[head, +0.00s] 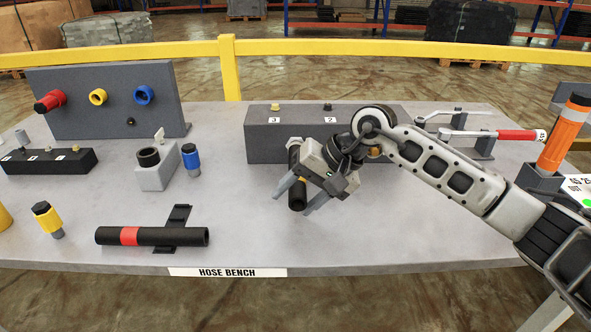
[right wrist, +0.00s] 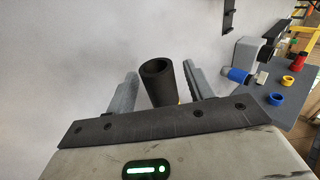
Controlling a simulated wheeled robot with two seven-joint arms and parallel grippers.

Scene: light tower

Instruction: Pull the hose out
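A black hose (head: 297,197) with a yellow band sticks out from the front of the long grey block (head: 262,140), on the block's left half. Its near end is open and round, and it also shows in the right wrist view (right wrist: 158,80). My right gripper (head: 293,203) is around the hose, one finger on each side. The fingers look open, with narrow gaps beside the hose in the right wrist view. The gripper body hides part of the hose and block. My left gripper is not in view.
A black hose with a red band (head: 170,236) lies on a holder at front left. A grey panel (head: 80,105) with red, yellow and blue ports stands at back left. A red-handled tool (head: 520,135) and an orange-black piece (head: 563,135) are right. The front middle is clear.

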